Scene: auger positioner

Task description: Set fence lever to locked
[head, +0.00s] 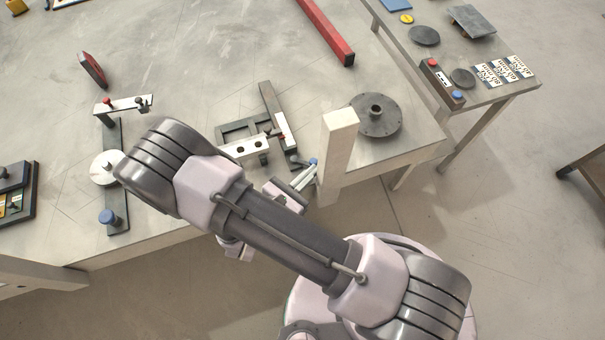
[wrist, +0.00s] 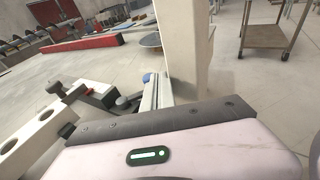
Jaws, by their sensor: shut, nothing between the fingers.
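The dark fence fixture (head: 278,118) stands on the bench, with a white plate with holes (head: 243,147) at its front. The plate also shows at the left of the wrist view (wrist: 40,130). A small blue-tipped part (head: 314,161), perhaps the fence lever's knob, sits right of the fixture, by the bench's front edge; it also shows in the wrist view (wrist: 147,77). My gripper (head: 309,170) is shut and empty, its fingertips (wrist: 155,78) close to the blue tip. Whether they touch is unclear. The lever's shaft and setting cannot be made out.
A pale upright post (head: 338,150) stands just right of my fingers. A round grey flange (head: 378,118) lies behind it. A red bar (head: 325,32) lies farther back. The bench's middle back is clear.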

